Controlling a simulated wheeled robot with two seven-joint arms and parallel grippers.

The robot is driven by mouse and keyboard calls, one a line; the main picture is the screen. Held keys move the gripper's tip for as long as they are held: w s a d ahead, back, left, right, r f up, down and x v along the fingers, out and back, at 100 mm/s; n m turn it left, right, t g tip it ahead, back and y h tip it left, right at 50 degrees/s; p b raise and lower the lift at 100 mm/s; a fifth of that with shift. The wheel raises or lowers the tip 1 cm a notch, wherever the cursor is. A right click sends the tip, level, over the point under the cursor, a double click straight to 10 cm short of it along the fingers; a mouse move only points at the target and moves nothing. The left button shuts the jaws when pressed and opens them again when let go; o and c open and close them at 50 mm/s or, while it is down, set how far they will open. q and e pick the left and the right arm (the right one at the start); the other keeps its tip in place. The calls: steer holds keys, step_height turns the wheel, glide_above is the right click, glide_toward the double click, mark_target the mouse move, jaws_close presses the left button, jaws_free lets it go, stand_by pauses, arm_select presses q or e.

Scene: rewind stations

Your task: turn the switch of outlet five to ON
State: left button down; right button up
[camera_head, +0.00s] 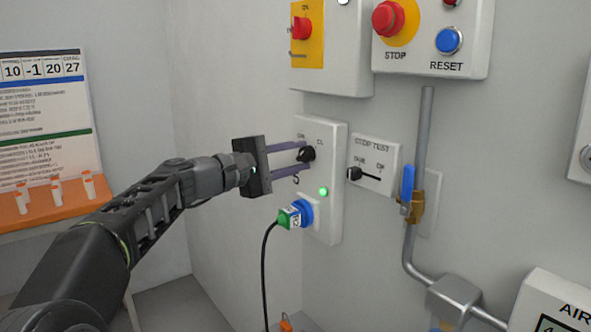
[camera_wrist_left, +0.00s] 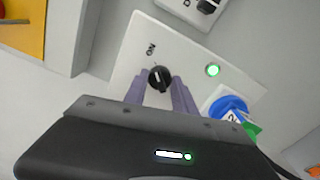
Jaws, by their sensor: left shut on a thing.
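The outlet panel (camera_head: 331,222) is a white box on the wall with a black rotary switch (camera_head: 308,154), which also shows in the left wrist view (camera_wrist_left: 159,79). An ON label is printed by the switch. My left gripper (camera_head: 306,160) reaches in from the left, its two purple-grey fingers shut on the switch knob from both sides. A green lamp (camera_head: 323,191) on the panel is lit. Below it a green plug (camera_head: 286,219) sits in a blue socket (camera_head: 305,212). My right gripper is out of view.
Right of the panel are a STOP TEST slider box (camera_head: 375,165), a blue-handled valve (camera_head: 408,185) and a grey pipe (camera_head: 424,130). A STOP/RESET box (camera_head: 470,68) is above. A black cable (camera_head: 264,280) hangs below. An orange shelf (camera_head: 38,213) stands left.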

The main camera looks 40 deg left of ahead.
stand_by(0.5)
arm_select(q)
steer(key=c, duration=1)
jaws_free()
steer(key=shift+s, duration=0.1)
steer(key=v, duration=0.7)
steer(key=shift+s+a, duration=0.1)
steer(key=shift+s, duration=0.2)
